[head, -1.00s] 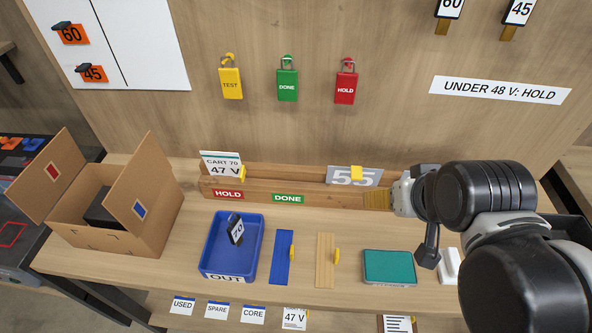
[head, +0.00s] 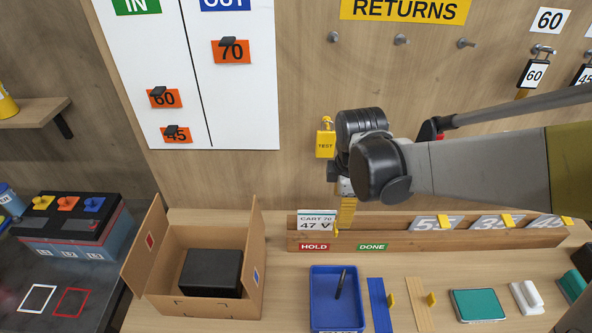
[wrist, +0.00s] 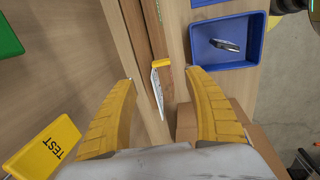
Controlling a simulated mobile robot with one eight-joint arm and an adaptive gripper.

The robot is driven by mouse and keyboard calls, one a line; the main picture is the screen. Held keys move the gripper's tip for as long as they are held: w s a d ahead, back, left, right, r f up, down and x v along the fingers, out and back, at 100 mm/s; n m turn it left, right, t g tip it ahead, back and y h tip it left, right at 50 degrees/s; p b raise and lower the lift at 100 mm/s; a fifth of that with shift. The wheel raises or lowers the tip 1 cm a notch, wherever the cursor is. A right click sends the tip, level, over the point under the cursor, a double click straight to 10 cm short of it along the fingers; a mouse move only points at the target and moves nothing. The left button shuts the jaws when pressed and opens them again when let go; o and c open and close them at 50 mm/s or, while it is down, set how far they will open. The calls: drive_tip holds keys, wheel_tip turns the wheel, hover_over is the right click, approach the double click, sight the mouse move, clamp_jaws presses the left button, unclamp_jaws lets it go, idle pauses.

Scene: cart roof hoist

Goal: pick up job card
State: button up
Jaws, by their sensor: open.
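The job card, a white card reading "CART 70 47 V" (head: 316,219), stands in the wooden rack (head: 345,242) above the red HOLD label. It has a small yellow tab on its right edge. My gripper (head: 343,226) has yellow fingers and is beside the card's right edge in the head view, overlapping the tab's area. In the wrist view the card (wrist: 157,92) appears nearly edge-on between the two spread fingers (wrist: 160,76), with its yellow tab (wrist: 161,64) near fingertip level. Neither finger visibly touches it. My gripper is open and empty.
A yellow TEST tag (head: 326,143) hangs close to my wrist. A blue OUT tray (head: 318,300) with a dark tag is below the rack. An open cardboard box (head: 162,285) stands left. Numbered plates, including 55 (head: 428,223), stand farther right in the rack.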

drive_tip(key=b, duration=0.2)
hover_over(335, 227)
wheel_tip(335, 227, down, 5)
drive_tip(key=f, duration=0.2)
drive_tip(key=f+b, duration=0.1)
drive_tip(key=f, duration=0.3)
drive_tip(key=shift+w+d+b, duration=0.1)
drive_tip(key=shift+w+b, duration=0.15)
drive_tip(key=shift+b, duration=0.15)
drive_tip(key=shift+s+r, duration=0.1)
drive_tip(key=c, duration=1.1)
